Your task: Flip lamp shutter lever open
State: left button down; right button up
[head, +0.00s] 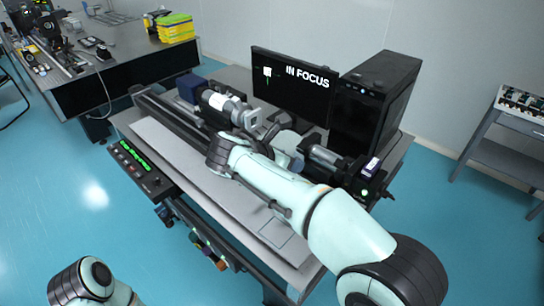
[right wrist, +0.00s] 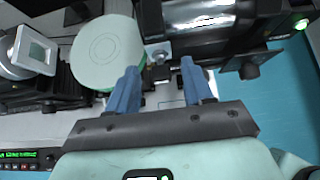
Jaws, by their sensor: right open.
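In the head view my right arm hides much of this area. My left gripper is out of view.
A pale round disc (right wrist: 108,52) stands close to my left finger in the wrist view. A monitor (head: 292,86) reading "IN FOCUS" and a black computer tower (head: 372,105) stand behind the rail. A controller with green digits (head: 137,160) is at the table's left edge.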

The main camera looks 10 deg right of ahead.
jog(key=v, duration=1.1)
jog(key=shift+r, duration=0.3)
jog(key=shift+s+a, duration=0.1)
jog(key=shift+a, duration=0.05)
